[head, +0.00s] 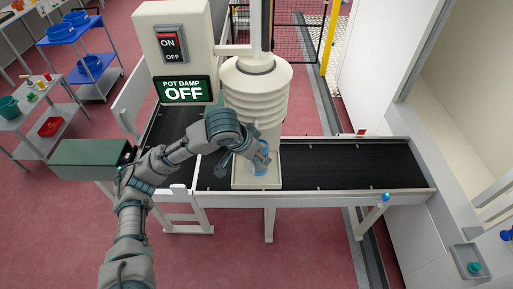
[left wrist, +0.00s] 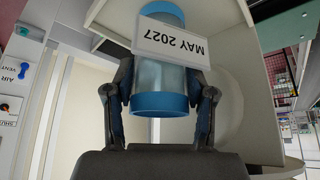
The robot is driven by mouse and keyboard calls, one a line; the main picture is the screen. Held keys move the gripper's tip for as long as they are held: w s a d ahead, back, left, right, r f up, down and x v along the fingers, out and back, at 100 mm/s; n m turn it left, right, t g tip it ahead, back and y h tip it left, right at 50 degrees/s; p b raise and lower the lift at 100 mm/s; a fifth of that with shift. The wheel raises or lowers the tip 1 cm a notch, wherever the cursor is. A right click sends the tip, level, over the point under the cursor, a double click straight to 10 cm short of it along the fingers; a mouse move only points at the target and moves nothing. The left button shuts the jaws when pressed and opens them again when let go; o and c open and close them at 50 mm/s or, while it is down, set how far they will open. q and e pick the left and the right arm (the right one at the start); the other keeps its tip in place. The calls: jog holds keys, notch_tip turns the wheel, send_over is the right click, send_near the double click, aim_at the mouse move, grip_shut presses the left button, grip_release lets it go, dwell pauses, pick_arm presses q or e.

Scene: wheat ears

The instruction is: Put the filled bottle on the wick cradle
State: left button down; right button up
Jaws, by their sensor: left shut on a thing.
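The bottle (left wrist: 160,75) is a clear cylinder with blue ends, filling the middle of the left wrist view. A white tag reading MAY 2027 (left wrist: 172,40) sits across it. My left gripper (left wrist: 160,95) is shut on it, with a dark finger on each side. In the head view the left gripper (head: 256,156) is at the foot of the white ribbed column, and only blue parts of the bottle (head: 262,172) show there. I cannot make out the wick cradle in either view. My right gripper is not in view.
The ribbed column (head: 258,92) stands over a black conveyor (head: 345,176) with white side rails. A switch box (head: 171,44) and a sign reading POT DAMP OFF (head: 184,90) are left of it. Blue-tray shelves (head: 92,68) stand far left. A white cabinet closes the right side.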

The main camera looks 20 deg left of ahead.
pick_arm(q)
jog(key=shift+a, duration=0.2)
jog(key=c, duration=0.6)
grip_release()
jog(key=shift+a+f, duration=0.1)
jog(key=shift+a, duration=0.05)
jog(key=shift+o, duration=1.1)
jog(key=shift+a, duration=0.15)
jog(key=shift+r, duration=0.2)
jog(key=b+v, duration=0.1)
jog(key=v, duration=1)
jog(key=shift+s+r, duration=0.15)
jog(key=shift+r, duration=0.2)
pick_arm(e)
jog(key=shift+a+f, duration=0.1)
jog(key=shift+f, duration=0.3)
